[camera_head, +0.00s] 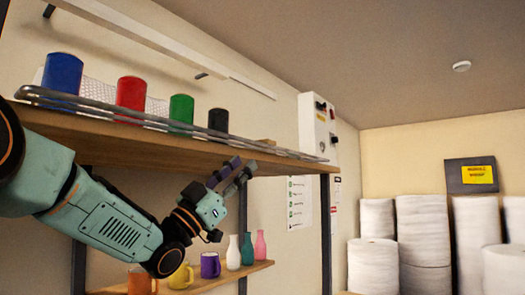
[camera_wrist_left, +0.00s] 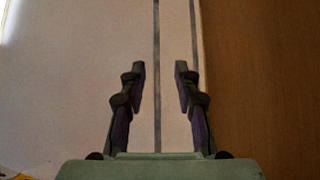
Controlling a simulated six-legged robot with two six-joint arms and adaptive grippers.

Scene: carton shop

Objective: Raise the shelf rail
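The shelf rail (camera_head: 95,112) is a thin grey metal rail along the front edge of the upper wooden shelf (camera_head: 120,148). My left gripper (camera_head: 243,163) is just below the rail, towards its right part, with its fingers pointing up by the shelf edge. In the left wrist view the gripper (camera_wrist_left: 160,80) is open, its two fingers apart. A thin dark grey bar (camera_wrist_left: 157,50) runs lengthwise in the gap between them, and brown wood lies to the right. I cannot tell whether the fingers touch the bar. My right gripper is not in view.
Blue (camera_head: 62,73), red (camera_head: 131,92), green (camera_head: 181,108) and black (camera_head: 218,120) cans stand behind the rail. Mugs and vases (camera_head: 233,252) stand on the lower shelf (camera_head: 222,277). White rolls (camera_head: 423,230) stand at the right.

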